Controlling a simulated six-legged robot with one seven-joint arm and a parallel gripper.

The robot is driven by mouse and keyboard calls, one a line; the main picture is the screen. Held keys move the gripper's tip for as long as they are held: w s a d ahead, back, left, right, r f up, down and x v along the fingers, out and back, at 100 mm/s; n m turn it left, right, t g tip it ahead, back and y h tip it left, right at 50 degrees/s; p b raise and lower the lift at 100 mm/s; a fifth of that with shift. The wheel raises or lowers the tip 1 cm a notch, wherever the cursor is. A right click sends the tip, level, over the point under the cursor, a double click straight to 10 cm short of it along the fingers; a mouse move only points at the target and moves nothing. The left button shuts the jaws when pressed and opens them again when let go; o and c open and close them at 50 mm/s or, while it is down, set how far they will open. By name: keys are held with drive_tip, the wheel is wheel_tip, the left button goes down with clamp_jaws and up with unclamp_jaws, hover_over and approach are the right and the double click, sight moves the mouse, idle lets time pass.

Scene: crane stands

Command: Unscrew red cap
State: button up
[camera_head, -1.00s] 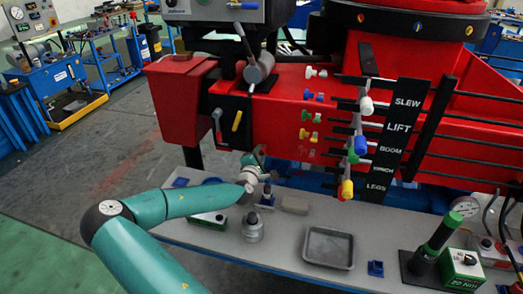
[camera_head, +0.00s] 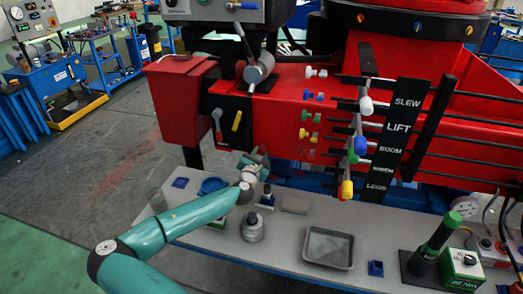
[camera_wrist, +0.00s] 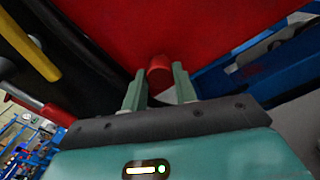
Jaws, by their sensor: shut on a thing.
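The red cap (camera_wrist: 159,68) shows in the wrist view as a short round red piece between the two pale green fingers of my gripper (camera_wrist: 158,85). My gripper is shut on it. The red crane body fills the view just behind the cap. In the head view my gripper (camera_head: 254,157) is at the lower edge of the red crane body (camera_head: 275,125), above the back of the grey bench. The cap cannot be made out in the head view. Whether it is still seated on its fitting is hidden.
The grey bench (camera_head: 290,232) holds a metal tray (camera_head: 329,247), a silver weight-like piece (camera_head: 252,228), small blue blocks and a green-topped black tool (camera_head: 436,238). Crane levers (camera_head: 362,145) stick out at the right. A yellow handle (camera_wrist: 35,45) is at the wrist view's upper left.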

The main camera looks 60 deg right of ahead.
drive_tip(key=o, duration=1.1)
drive_tip(key=shift+c, duration=0.7)
